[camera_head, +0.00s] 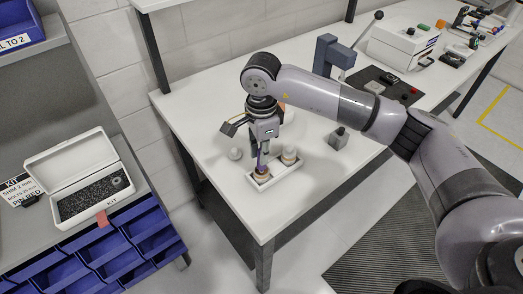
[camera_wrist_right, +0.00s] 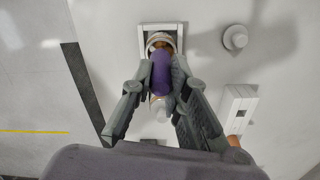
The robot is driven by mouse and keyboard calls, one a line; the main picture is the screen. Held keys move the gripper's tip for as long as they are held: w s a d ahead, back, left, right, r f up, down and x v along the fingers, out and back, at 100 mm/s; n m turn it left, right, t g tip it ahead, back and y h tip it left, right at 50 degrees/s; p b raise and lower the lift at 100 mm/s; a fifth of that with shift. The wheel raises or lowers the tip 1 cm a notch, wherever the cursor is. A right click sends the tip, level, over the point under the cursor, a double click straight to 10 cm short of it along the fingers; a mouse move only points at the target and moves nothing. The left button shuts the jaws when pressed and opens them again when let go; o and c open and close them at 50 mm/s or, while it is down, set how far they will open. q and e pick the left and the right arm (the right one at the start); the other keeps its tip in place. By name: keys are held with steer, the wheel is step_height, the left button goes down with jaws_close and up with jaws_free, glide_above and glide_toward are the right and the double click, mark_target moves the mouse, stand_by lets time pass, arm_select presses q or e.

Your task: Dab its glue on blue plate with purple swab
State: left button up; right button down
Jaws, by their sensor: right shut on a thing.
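My right gripper (camera_head: 262,155) points down over the white table and is shut on the purple swab (camera_wrist_right: 162,75). In the head view only a small purple strip of the swab shows between the fingers. The swab's lower end is at a round pot (camera_head: 261,176) in a small white tray (camera_head: 279,180); the pot also shows in the right wrist view (camera_wrist_right: 160,39). I cannot tell whether the tip touches glue. I cannot make out a blue plate. My left gripper is out of view.
A round white knob-like piece (camera_head: 235,154) stands left of the tray. A small grey block (camera_head: 339,138) is to its right. A dark panel with buttons (camera_head: 385,84) and a white box (camera_head: 403,45) lie farther back.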

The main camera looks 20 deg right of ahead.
steer(key=shift+r+p, duration=1.3)
steer(key=shift+r, duration=2.15)
